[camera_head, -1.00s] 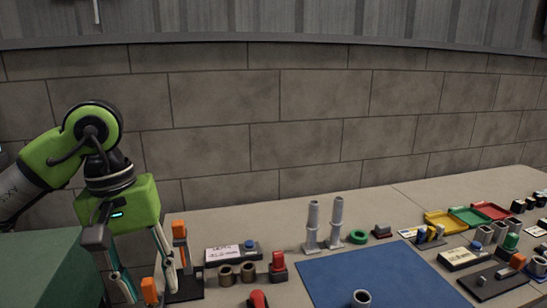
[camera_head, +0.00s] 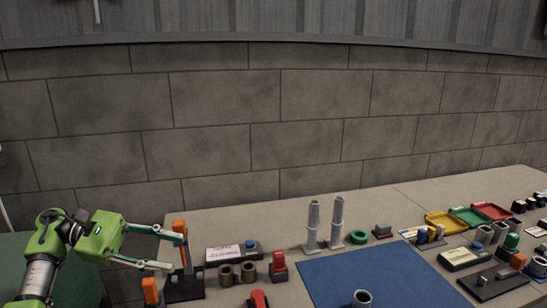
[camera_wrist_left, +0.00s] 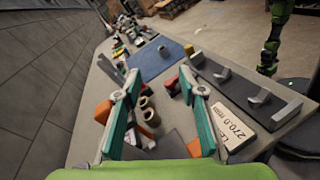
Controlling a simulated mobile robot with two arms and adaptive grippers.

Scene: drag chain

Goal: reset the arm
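My left arm (camera_head: 42,262) is green and silver and comes in low at the left in the head view. My left gripper (camera_head: 178,252) points right with its two teal-lined fingers spread apart. The fingers lie in front of or close to a black stand (camera_head: 186,290) with an orange top (camera_head: 179,227); contact cannot be told. In the left wrist view the gripper (camera_wrist_left: 158,84) is open, with nothing held between its fingers. Two brown rings (camera_wrist_left: 150,117) show between and beyond the fingers. My right gripper is not seen.
The table (camera_head: 250,220) carries a blue mat (camera_head: 375,275), a white label block (camera_head: 224,253), a red-topped piece (camera_head: 278,262), two grey posts (camera_head: 312,225) and coloured trays (camera_head: 492,211). A brick wall stands behind. The left wrist view shows a grey rack (camera_wrist_left: 240,90) with hooks.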

